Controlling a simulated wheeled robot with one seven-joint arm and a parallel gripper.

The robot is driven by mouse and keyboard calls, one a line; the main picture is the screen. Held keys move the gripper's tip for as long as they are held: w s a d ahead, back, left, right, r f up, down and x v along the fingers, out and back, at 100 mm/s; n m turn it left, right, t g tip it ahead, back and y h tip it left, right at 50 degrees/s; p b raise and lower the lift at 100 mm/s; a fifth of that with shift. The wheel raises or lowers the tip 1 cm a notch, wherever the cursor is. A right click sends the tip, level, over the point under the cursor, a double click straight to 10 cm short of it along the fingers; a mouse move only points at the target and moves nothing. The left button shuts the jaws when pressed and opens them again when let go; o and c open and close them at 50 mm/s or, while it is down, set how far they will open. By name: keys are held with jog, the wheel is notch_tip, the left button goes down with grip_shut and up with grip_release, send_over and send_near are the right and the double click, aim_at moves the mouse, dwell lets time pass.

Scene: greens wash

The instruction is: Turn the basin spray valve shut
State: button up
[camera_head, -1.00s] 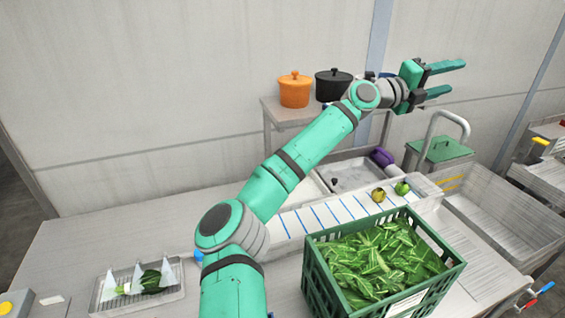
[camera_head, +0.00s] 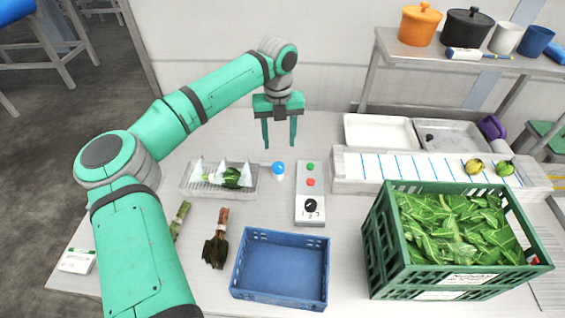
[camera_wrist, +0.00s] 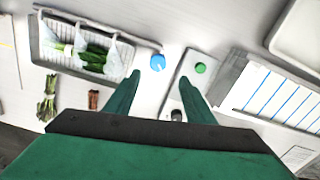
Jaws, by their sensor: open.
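My gripper (camera_head: 280,142) is open and empty, pointing down above the back of the worktop, behind the control box. In the wrist view its two fingers (camera_wrist: 160,82) stand apart with worktop between them. A small round blue-topped knob (camera_head: 278,169) stands close to the gripper, left of the control box; it also shows in the wrist view (camera_wrist: 157,62), with a small white mark on top. I cannot tell whether it is a valve. No basin and no clearly marked spray valve show now.
The control box (camera_head: 310,190) has green and red buttons and a black dial. A wire tray (camera_head: 190,190) of vegetables is left of it. A blue crate (camera_head: 281,295) and a green crate (camera_head: 375,250) of leaves stand in front. A shelf (camera_head: 400,50) with pots is behind right.

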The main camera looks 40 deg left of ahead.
aim_at(278, 165)
notch_tip(278, 165, down, 11)
jog(key=shift+s+a+r, duration=0.1)
jog(key=shift+s+a, duration=0.05)
dwell(0.4)
jog(key=shift+c, duration=0.5)
jog(key=c, duration=1)
